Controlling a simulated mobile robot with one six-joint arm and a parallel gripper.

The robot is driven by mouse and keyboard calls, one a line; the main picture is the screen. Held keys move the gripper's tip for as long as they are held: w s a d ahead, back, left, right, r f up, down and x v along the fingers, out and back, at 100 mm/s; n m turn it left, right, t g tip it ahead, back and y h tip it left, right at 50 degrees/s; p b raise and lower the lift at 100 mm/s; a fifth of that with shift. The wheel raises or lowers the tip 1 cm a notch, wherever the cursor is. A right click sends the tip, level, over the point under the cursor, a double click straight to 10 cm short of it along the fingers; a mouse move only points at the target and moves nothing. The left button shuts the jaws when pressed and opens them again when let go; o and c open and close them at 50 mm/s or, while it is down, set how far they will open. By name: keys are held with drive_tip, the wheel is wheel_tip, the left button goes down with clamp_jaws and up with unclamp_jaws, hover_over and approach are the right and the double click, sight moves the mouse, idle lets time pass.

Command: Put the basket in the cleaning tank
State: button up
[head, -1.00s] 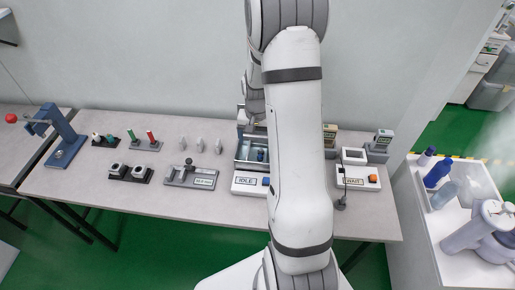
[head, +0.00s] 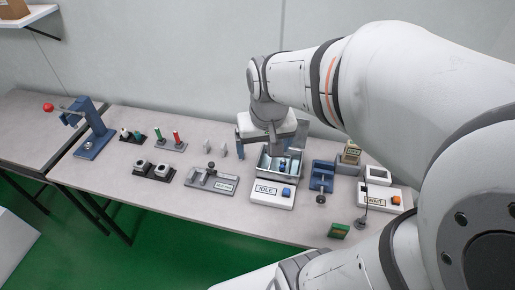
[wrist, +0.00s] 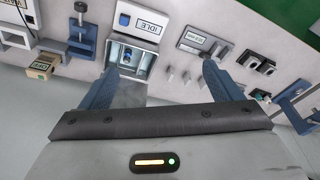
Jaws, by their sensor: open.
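The cleaning tank (head: 262,163) is a grey metal box behind a white panel marked IDLE with a blue button. It also shows in the wrist view (wrist: 149,62). Small blue things (head: 284,165) sit inside it; they also show in the wrist view (wrist: 127,56). I cannot tell whether a basket is around them, and I make out no separate basket elsewhere. My gripper (head: 270,146) is over the back of the tank. In the wrist view my gripper (wrist: 160,70) has its blue fingers wide apart with nothing visible between them.
Right of the tank stand a blue clamp-like fixture (head: 322,177) and a white WAIT box (head: 377,197) with an orange button. A green-faced block (head: 339,230) lies near the front edge. A grey slide fixture (head: 212,180) is to the left. Table is bare at front left.

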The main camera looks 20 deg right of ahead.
drive_tip(key=s+a+r+n, duration=0.1)
drive_tip(key=s+a, duration=0.1)
drive_tip(key=s, duration=0.3)
drive_tip(key=shift+s+r+n+t, duration=0.15)
drive_tip(key=shift+s+n+t, duration=0.15)
drive_tip(key=shift+t, duration=0.1)
drive_tip(key=shift+a, duration=0.1)
drive_tip(key=shift+c, duration=0.4)
idle(0.4)
